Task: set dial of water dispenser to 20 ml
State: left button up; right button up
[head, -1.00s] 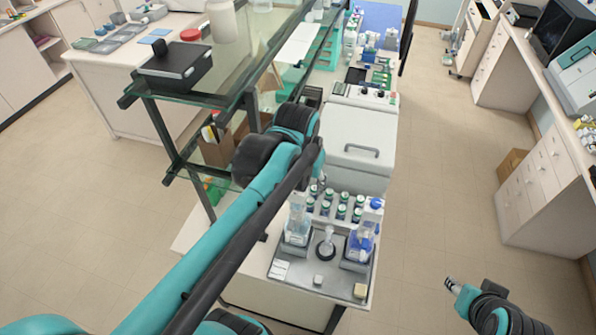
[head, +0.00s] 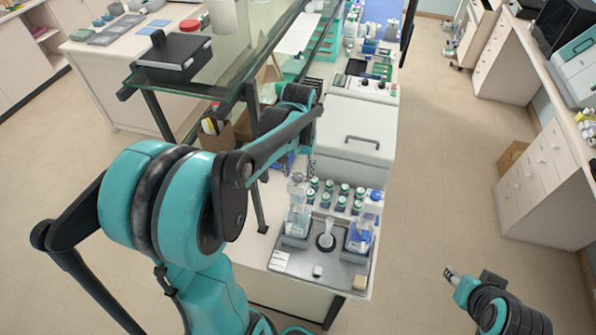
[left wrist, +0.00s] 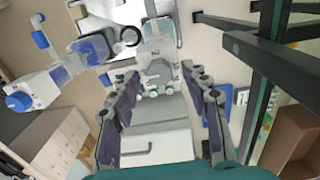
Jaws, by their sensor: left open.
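Two dispensers stand on a grey tray (head: 335,275). The left one is a clear dispenser (head: 297,215); the right one is a blue-topped dispenser (head: 364,222). Which holds water is not labelled legibly, and no dial setting can be read. My left gripper (left wrist: 162,76) is open and empty. In the left wrist view the clear dispenser (left wrist: 158,40) lies ahead between its fingertips, apart from them, and the blue-topped dispenser (left wrist: 45,85) lies to the left. In the head view my left forearm largely hides this gripper. My right gripper (head: 453,276) hangs over the floor; its jaws are too small to judge.
Several small capped bottles (head: 343,190) stand behind the dispensers. A white box with a handle (head: 350,130) stands behind them. A glass shelf with a dark frame (head: 225,85) rises close to my left arm. The floor to the right is open.

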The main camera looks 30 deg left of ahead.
pick_arm(q)
jog(key=shift+s+f, duration=0.1)
jog(key=shift+f, duration=0.15)
jog(key=shift+c, duration=0.4)
grip_shut()
